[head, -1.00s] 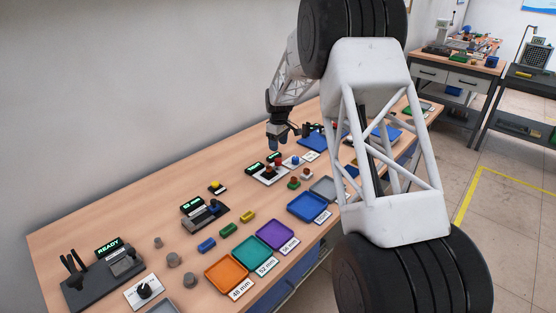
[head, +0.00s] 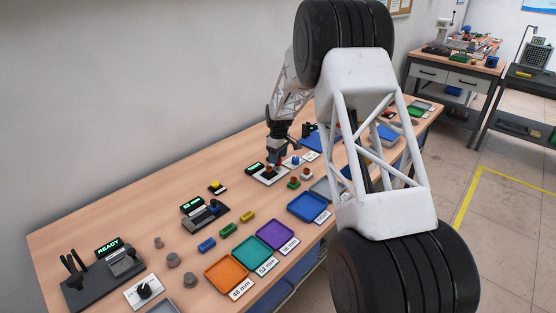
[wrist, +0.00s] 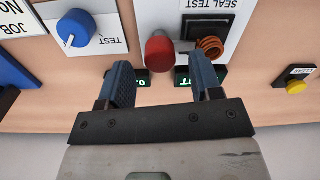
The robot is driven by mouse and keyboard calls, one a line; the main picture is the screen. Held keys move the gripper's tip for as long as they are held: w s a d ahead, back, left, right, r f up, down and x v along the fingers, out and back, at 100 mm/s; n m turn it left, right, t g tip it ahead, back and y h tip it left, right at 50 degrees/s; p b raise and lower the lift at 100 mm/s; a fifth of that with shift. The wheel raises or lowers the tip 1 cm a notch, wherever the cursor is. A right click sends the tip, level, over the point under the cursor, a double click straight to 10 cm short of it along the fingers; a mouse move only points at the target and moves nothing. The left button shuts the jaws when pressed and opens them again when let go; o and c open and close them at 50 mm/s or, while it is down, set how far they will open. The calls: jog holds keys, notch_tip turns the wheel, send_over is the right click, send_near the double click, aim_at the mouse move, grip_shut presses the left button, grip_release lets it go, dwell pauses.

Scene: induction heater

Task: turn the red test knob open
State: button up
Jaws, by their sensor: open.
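The red test knob (wrist: 159,52) stands on a white panel marked SEAL TEST (wrist: 168,15) in the wrist view. In the head view it is small and partly covered by my gripper (head: 273,160), which is over that panel on the bench. In the wrist view my gripper (wrist: 162,74) is open and empty. Its two blue-grey fingers point at the panel, one at either side of the red knob's column, with the knob just ahead of the fingertips. I see no contact; the height between fingers and knob is hard to tell.
A copper-coloured coil (wrist: 209,48) on a dark block is close to my right finger. A blue knob (wrist: 76,28) on a TEST plate is at left. Green-lit displays (wrist: 188,80) are partly hidden by my fingers. A yellow button (wrist: 296,87) is at right. Trays (head: 228,273) line the bench front.

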jog(key=shift+f, duration=0.9)
jog(key=shift+c, duration=0.4)
jog(key=c, duration=0.8)
jog(key=shift+c, duration=0.2)
